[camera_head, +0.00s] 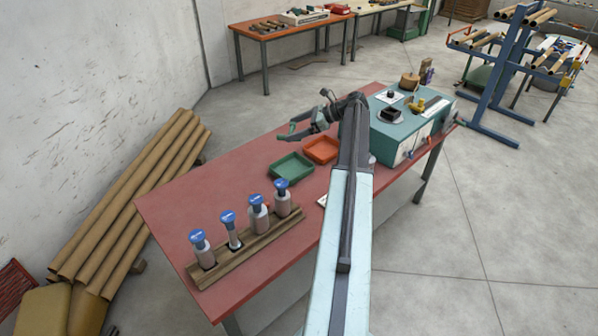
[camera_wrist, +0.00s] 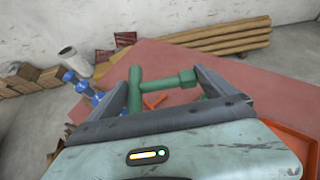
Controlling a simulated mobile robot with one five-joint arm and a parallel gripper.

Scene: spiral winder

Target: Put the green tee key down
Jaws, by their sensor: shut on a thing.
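My gripper (camera_head: 303,126) is shut on the green tee key and holds it above the red table (camera_head: 240,175). In the wrist view the green tee key (camera_wrist: 160,83) lies across between the two fingers, its crossbar at the left and a thicker end at the right. In the head view only a small green part of it shows by the fingers. A green tray (camera_head: 291,168) and an orange-red tray (camera_head: 320,150) sit on the table below and to the right of the gripper.
A wooden rack (camera_head: 245,247) with several blue-topped tools stands at the table's near left. A teal machine box (camera_head: 402,130) stands at the far right end. Brown tubes (camera_head: 135,190) lie on the floor at left. The table's left middle is clear.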

